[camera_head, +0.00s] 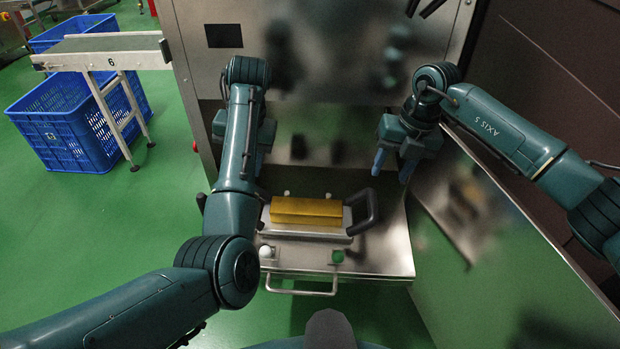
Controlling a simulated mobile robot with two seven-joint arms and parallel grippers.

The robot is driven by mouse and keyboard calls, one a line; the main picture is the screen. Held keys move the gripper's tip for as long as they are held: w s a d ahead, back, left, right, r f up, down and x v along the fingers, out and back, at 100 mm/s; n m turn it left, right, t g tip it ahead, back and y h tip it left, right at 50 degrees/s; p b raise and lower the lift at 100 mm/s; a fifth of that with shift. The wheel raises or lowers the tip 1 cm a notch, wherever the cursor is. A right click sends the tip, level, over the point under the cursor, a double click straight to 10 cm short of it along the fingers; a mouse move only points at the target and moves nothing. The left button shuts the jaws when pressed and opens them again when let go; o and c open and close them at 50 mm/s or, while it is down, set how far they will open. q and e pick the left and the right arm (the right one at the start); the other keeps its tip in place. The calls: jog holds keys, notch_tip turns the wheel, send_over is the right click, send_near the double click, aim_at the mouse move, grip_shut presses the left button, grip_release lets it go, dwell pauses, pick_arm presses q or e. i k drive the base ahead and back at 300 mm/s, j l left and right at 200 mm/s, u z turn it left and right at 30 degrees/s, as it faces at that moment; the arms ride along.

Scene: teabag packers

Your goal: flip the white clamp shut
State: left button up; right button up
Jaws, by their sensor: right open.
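A steel fixture on the machine's shelf carries a yellow block (306,211) on a silver plate (300,231). Two small white parts stand behind the block, one at left (287,193) and one at right (328,196). A white knob (266,252) sits at the shelf's front left. I cannot tell which of these is the white clamp, or whether it is open. My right gripper (391,167) is open and empty, with its blue fingers pointing down, behind and right of the block. My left gripper (258,160) is left of and behind the block, mostly hidden by its own arm.
A black handle (372,212) rises at the plate's right end. A green button (338,256) and a metal pull bar (300,292) are at the shelf's front. The steel machine wall (330,45) stands behind. Blue crates (75,125) and a conveyor (100,52) are far left.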

aim_at(265, 251)
jog(key=k+j, duration=0.3)
jog(key=k, duration=0.15)
jog(key=k+j, duration=0.3)
jog(key=k, duration=0.15)
